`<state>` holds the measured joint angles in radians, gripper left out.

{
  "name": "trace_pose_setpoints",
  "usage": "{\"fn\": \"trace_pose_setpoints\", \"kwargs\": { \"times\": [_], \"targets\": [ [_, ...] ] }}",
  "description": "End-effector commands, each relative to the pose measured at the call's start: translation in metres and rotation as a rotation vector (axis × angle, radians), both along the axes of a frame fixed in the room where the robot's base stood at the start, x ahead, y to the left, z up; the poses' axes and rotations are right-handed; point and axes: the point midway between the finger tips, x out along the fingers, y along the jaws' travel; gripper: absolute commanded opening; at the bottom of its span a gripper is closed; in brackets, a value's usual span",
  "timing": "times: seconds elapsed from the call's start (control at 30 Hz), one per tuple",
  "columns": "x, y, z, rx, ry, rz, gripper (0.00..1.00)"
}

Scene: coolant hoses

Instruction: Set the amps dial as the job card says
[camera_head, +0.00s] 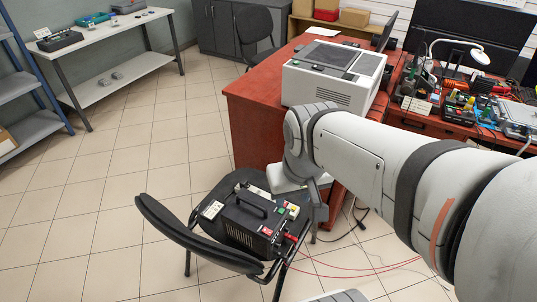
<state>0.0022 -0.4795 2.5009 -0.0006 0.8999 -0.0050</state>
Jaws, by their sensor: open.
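A black power unit (250,217) with a top handle sits on the seat of a black chair. Its right side bears small coloured parts, among them a red one (291,237) and a green one; I cannot tell which part is the amps dial, nor read any setting. A small white card (210,209) lies on the seat left of the unit; its print is too small to read, and I cannot tell whether it is the job card. My gripper (318,214) is just right of the unit, open and partly hidden by my arm. I see nothing held in it.
The chair's black backrest (190,235) curves round the unit's left front. A red desk (255,100) with a white printer (333,75) stands behind. Red cables (365,274) trail over the floor at right. A cluttered workbench is at upper right.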

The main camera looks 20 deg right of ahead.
Motion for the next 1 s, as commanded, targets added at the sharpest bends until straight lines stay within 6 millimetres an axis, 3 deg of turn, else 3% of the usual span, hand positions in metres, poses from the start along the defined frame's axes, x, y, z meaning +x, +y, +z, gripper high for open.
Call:
{"fn": "trace_pose_setpoints", "kwargs": {
  "times": [0.17,0.37,0.63,0.87,1.0],
  "targets": [
    [0.005,0.002,-0.026,0.049,0.088,-0.022,0.41],
    [0.020,0.003,-0.090,0.234,0.309,-0.096,0.41],
    [0.051,-0.006,-0.177,0.619,0.520,-0.227,0.41],
    [0.085,-0.030,-0.256,0.998,0.553,-0.363,0.41],
    [0.105,-0.053,-0.308,1.230,0.501,-0.461,0.41]
  ]
}}
